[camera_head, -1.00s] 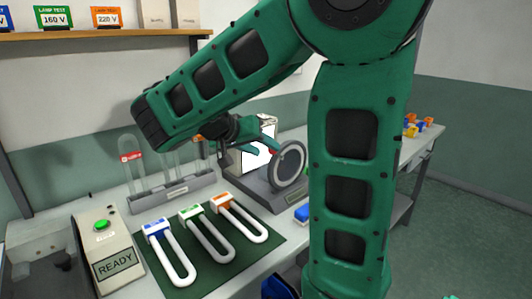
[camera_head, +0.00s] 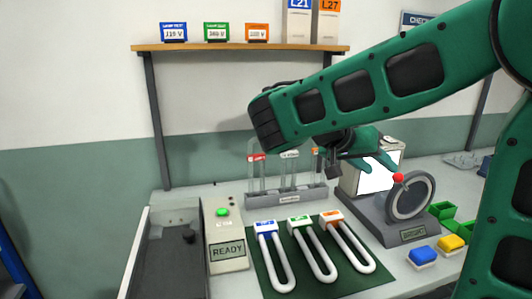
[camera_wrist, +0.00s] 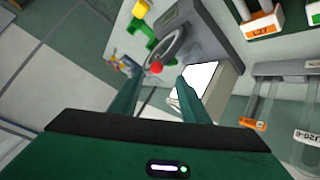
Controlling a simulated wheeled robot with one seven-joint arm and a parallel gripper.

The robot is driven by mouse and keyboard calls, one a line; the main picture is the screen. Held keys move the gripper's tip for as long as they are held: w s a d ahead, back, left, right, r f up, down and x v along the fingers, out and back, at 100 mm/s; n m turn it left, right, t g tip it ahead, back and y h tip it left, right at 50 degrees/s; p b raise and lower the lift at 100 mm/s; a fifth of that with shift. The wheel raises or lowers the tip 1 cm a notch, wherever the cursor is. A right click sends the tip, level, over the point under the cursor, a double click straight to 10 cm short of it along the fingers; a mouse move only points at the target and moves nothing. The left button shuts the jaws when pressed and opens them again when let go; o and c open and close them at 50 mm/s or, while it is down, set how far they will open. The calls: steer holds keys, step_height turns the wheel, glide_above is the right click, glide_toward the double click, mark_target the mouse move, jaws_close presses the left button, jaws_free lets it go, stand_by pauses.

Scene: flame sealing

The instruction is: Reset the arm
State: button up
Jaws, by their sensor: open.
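My green arm reaches in from the right in the head view, its forearm raised over the bench. My gripper (camera_head: 376,150) hangs in the air in front of the lit white screen, near the red ball (camera_head: 398,177) on top of the round ring device. In the wrist view my gripper (camera_wrist: 158,90) shows two green fingers apart with nothing held between them. The red ball (camera_wrist: 156,68) appears just beyond the fingertips there, and I cannot tell the exact gap. The lit screen box (camera_wrist: 197,80) is beyond the right finger.
Three U-shaped lamps, blue (camera_head: 277,262), green (camera_head: 316,255) and orange (camera_head: 350,245), lie on a dark mat. A READY box (camera_head: 227,252) and a glass tube rack (camera_head: 287,197) stand nearby. Blue (camera_head: 422,257) and yellow (camera_head: 450,243) blocks lie right. A shelf (camera_head: 240,48) is above.

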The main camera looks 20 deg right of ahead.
steer(key=s+d+f+n+g+y, duration=0.25)
steer(key=s+f+y, duration=0.45)
steer(key=s+f, duration=0.65)
steer(key=s+a+f+n+y, duration=0.1)
steer(key=s+a+f+y, duration=0.2)
steer(key=s+a+y, duration=0.1)
steer(key=s+a+t, duration=0.1)
steer(key=s, duration=0.1)
steer(key=shift+s+n, duration=0.35)
steer(key=shift+f, duration=0.1)
steer(key=shift+w+d+f, duration=0.1)
steer(key=shift+w+f, duration=0.15)
steer(key=shift+w, duration=0.4)
stand_by(0.9)
